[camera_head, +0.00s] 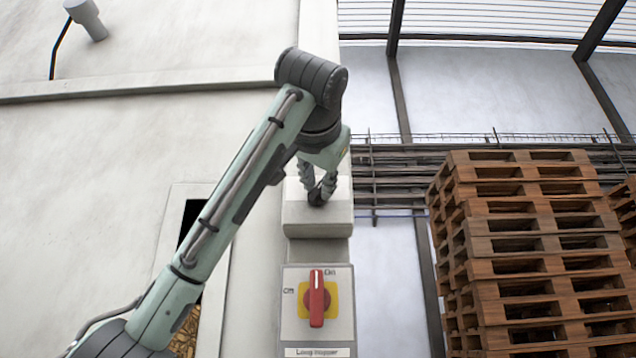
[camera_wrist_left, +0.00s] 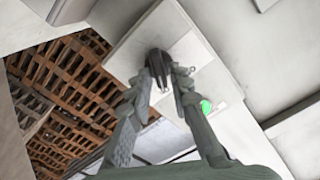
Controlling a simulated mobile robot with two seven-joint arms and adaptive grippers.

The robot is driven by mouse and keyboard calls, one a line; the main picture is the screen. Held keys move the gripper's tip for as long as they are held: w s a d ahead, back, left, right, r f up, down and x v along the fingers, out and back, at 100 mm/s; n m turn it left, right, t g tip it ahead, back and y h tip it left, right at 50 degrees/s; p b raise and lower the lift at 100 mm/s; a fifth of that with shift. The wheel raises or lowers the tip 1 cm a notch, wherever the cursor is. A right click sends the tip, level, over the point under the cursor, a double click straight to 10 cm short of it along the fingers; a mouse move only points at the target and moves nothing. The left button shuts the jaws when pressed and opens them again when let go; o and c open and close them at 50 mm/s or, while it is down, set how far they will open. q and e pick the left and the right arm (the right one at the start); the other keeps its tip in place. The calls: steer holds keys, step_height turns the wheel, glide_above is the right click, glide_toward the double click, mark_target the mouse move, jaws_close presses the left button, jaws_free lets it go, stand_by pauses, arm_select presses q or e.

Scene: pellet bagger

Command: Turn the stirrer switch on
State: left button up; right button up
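My left gripper (camera_head: 317,190) points down at a pale box on the wall column in the head view. In the left wrist view its two fingertips (camera_wrist_left: 166,72) stand close on either side of a dark knob-like part (camera_wrist_left: 159,62) on a pale panel. I cannot tell whether they press on it. The fingers hide most of this part, and no label on it can be read. Below in the head view is a red rotary handle (camera_head: 317,300) on a yellow plate, upright, beside an "On" mark. Its lower label seems to name a hopper. My right gripper is not in view.
Stacked wooden pallets (camera_head: 530,250) stand at the right. Horizontal rails (camera_head: 400,170) run behind the pale box (camera_head: 318,222). A pale wall (camera_head: 90,150) fills the left.

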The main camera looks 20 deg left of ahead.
arm_select(q)
steer(key=shift+o, duration=0.7)
steer(key=v, duration=1.2)
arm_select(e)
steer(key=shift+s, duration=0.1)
